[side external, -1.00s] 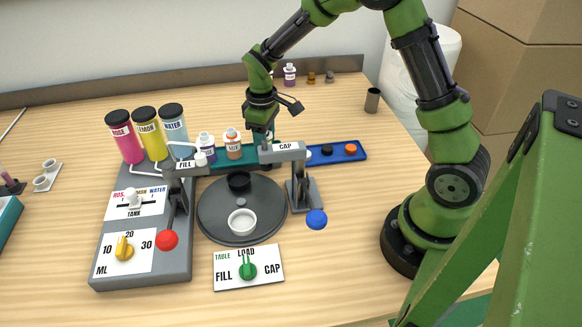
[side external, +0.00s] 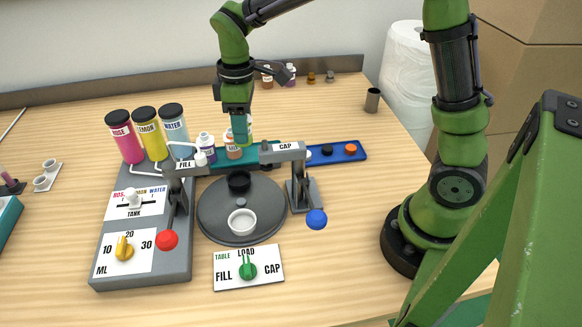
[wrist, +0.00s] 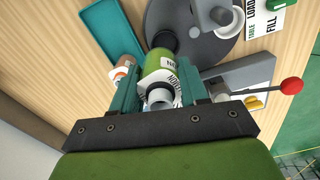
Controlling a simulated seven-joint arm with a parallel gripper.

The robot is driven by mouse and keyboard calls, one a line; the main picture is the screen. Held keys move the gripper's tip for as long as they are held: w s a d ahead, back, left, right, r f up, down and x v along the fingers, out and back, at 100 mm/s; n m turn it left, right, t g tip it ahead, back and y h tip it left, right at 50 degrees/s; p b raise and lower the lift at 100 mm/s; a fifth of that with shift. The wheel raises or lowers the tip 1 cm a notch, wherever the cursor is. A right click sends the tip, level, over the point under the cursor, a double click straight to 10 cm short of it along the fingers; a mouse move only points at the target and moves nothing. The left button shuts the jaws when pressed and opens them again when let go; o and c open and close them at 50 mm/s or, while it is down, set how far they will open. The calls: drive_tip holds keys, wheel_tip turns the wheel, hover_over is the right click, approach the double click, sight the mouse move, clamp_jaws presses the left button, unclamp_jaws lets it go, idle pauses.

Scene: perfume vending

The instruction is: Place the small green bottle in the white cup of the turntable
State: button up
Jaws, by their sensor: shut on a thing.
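My gripper (side external: 240,132) is shut on the small green bottle (wrist: 160,62). The bottle has a white label and shows between the teal fingers in the wrist view; in the side view the fingers mostly hide it. They are above the teal tray, behind the turntable. The grey turntable (side external: 218,226) carries a white cup (side external: 242,221) at the front and a black cup (side external: 239,183) at the back. The white cup looks empty.
The FILL arm (side external: 186,167) and CAP arm (side external: 283,153) stand beside the turntable, with red (side external: 168,240) and blue (side external: 316,220) lever knobs. A white-capped bottle (side external: 207,148) stands left of my gripper. A blue tray (side external: 340,151) holds caps. The front-right table is clear.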

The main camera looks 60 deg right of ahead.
drive_tip(key=s+a+n, duration=0.7)
drive_tip(key=a+n, duration=0.1)
drive_tip(key=a, duration=0.2)
drive_tip(key=f, duration=0.3)
drive_tip(key=f+n, duration=0.1)
drive_tip(key=f, duration=0.3)
drive_tip(key=f+n, duration=0.1)
drive_tip(key=f, duration=0.3)
drive_tip(key=shift+s+a, duration=0.2)
drive_tip(key=shift+a, duration=0.1)
drive_tip(key=shift+f, duration=0.15)
